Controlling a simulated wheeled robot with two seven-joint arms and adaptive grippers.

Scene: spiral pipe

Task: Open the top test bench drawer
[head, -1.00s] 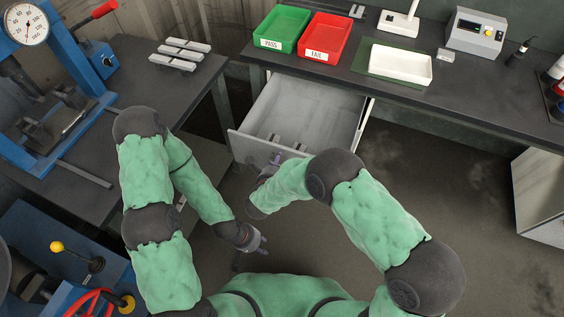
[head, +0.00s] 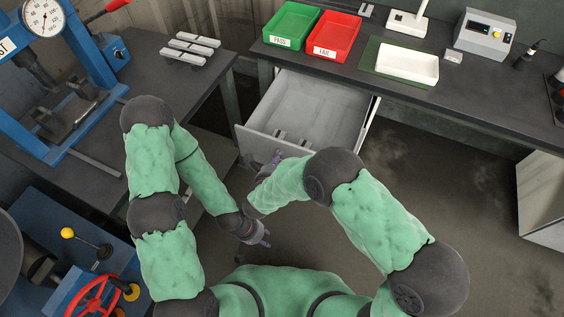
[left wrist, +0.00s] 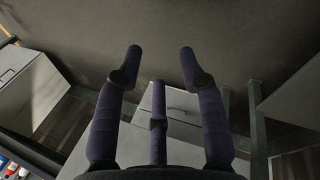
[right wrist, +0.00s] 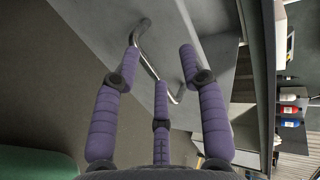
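The top drawer (head: 310,105) of the test bench stands pulled well out under the bench top, and its grey interior looks empty. My right gripper (head: 268,166) is just in front of the drawer's front panel. In the right wrist view, the metal bar handle (right wrist: 158,68) runs between the spread fingers of my right gripper (right wrist: 159,57). The fingers are open; I cannot tell whether any touches the bar. My left gripper (head: 262,236) hangs lower, away from the drawer, with its fingers spread and empty in the left wrist view (left wrist: 160,60).
The dark bench top (head: 480,105) holds a green PASS tray (head: 291,25), a red FAIL tray (head: 334,34) and a white tray (head: 408,64). A side table (head: 140,70) with a blue press (head: 90,65) stands at left. Floor right of the drawer is clear.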

